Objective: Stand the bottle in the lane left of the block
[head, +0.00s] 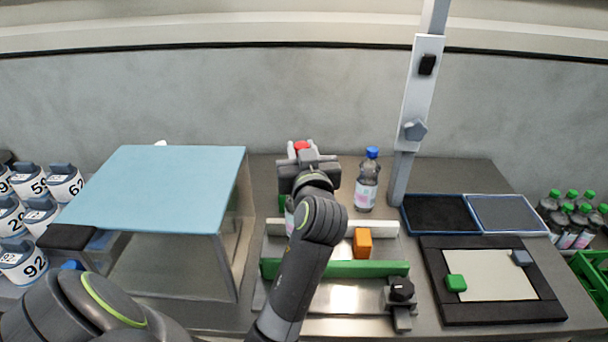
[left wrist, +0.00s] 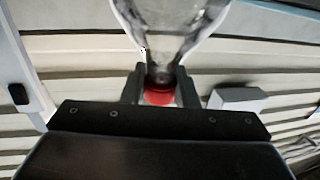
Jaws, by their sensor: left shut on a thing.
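My left gripper (head: 302,152) is shut on the red-capped bottle (left wrist: 160,97). The red cap lies between the fingers, and the clear body shows in the left wrist view. In the head view a small piece of its labelled body (head: 289,216) shows beside my arm; the rest and its base are hidden, so I cannot tell whether it touches anything. The orange block (head: 362,242) sits in the lane between the white rail (head: 384,226) and the green rail (head: 370,269). My forearm covers the lane left of the block. My right gripper is not in view.
A blue-capped bottle (head: 368,182) stands behind the rails, near a grey post (head: 402,178). A blue-topped box (head: 160,185) is at left. A black clamp knob (head: 401,289) is at the rails' front right. Trays (head: 437,212) and a framed pad (head: 492,313) are at right.

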